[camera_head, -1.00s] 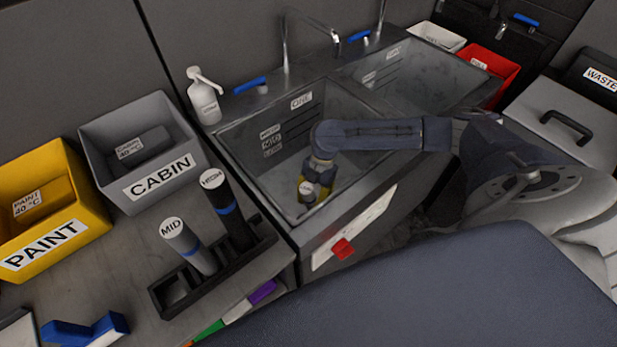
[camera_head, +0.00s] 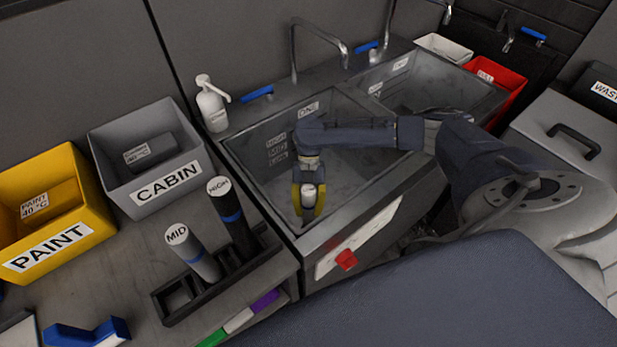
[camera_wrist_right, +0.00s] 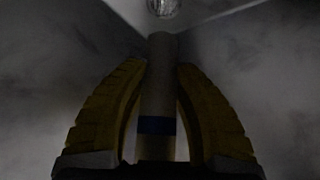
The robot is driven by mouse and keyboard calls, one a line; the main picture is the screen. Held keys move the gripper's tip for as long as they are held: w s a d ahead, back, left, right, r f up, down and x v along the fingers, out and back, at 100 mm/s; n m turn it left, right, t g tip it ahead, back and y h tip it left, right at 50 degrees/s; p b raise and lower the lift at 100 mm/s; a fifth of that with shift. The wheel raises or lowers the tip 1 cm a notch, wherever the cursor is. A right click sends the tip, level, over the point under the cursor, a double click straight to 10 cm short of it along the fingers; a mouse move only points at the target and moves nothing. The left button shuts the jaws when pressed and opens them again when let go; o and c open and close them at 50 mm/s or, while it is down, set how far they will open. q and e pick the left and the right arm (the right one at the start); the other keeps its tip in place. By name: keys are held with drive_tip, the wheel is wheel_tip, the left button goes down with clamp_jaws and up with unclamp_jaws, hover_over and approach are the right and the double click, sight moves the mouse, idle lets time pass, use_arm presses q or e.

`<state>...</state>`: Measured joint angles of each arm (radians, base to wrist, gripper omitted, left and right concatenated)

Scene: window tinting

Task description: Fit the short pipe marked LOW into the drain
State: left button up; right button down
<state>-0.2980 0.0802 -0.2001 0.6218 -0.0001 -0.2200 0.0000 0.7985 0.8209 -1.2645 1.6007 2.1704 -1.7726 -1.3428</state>
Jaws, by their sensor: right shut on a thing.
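My right gripper (camera_head: 309,205) reaches down into the first sink basin, labelled ONE. Its yellow fingers are shut on a short grey pipe (camera_head: 308,195) with a pale top; any marking on that top is too small to read now. In the right wrist view the pipe (camera_wrist_right: 158,85) has a dark blue band and points away between the fingers. The round metal drain (camera_wrist_right: 163,7) shows at the top edge of that view, beyond the pipe's far end. The pipe's end looks apart from the drain, but the gap is hard to judge. My left gripper is not in view.
A black rack (camera_head: 177,301) holds the MID pipe (camera_head: 192,252) and the HIGH pipe (camera_head: 232,215) left of the sink. The first faucet (camera_head: 318,33) arches over the basin's back. The basin walls (camera_head: 255,165) surround the gripper. A white pump bottle (camera_head: 212,105) stands behind.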

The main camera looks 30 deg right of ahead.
drive_tip(key=shift+f, duration=2.85)
drive_tip(key=shift+f, duration=1.95)
drive_tip(key=c, duration=1)
unclamp_jaws()
drive_tip(key=shift+v, duration=6.05)
drive_tip(key=shift+f, duration=0.1)
